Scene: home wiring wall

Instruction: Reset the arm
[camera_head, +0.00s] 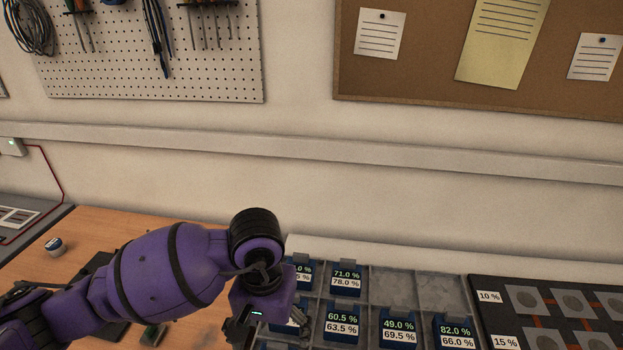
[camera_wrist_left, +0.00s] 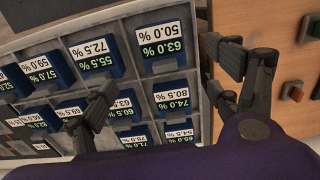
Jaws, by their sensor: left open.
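My left arm is purple and comes in from the left in the head view. Its left gripper (camera_head: 266,325) hangs down over the left part of a grey compartment tray (camera_head: 398,287), with its lower end near the picture's bottom edge. In the left wrist view the gripper (camera_wrist_left: 160,82) is open. Its dark fingers stand apart with nothing between them, above the tray of blue bins (camera_wrist_left: 165,60). My right gripper is not in view.
The blue bins carry percentage labels; some compartments are empty. A dark board with round discs (camera_head: 562,302) lies right of the tray. A small jar (camera_head: 55,246) stands on the wooden table (camera_head: 95,228). A pegboard (camera_head: 150,75) and corkboard (camera_head: 425,60) hang behind.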

